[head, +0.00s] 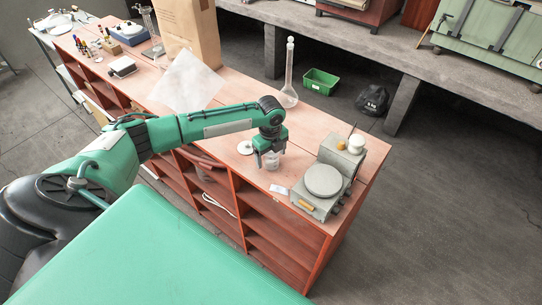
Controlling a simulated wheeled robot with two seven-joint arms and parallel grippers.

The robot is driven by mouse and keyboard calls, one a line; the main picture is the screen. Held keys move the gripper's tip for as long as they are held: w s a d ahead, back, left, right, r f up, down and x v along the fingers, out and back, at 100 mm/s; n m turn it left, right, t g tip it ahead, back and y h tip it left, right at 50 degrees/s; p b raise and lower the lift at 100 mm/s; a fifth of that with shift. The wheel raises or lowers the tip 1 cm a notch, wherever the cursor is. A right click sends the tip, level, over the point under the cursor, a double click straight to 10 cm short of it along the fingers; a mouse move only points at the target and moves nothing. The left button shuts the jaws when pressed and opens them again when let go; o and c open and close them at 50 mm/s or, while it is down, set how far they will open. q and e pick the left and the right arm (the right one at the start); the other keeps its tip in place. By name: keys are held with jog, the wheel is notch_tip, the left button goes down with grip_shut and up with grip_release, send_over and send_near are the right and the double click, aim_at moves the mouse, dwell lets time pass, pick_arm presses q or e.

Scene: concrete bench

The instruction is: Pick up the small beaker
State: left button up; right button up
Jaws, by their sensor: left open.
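The small beaker (272,162) is clear and stands on the reddish bench top (225,128). My left gripper (269,155) points down from above, right over the beaker, with its fingers around the beaker's upper part. It is open, and the gripper hides the beaker's top. I cannot tell whether a finger touches the glass. My right gripper is not in view.
A white disc (245,147) lies left of the beaker. A grey balance-like device (323,181) stands to the right, with a small white card (279,189) in front. A tall flask (289,75), a white sheet (187,82) and a paper bag (188,30) are behind.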

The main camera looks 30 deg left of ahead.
pick_arm(q)
jog(key=c, duration=1.1)
jog(key=shift+c, duration=0.2)
jog(key=shift+r, duration=0.15)
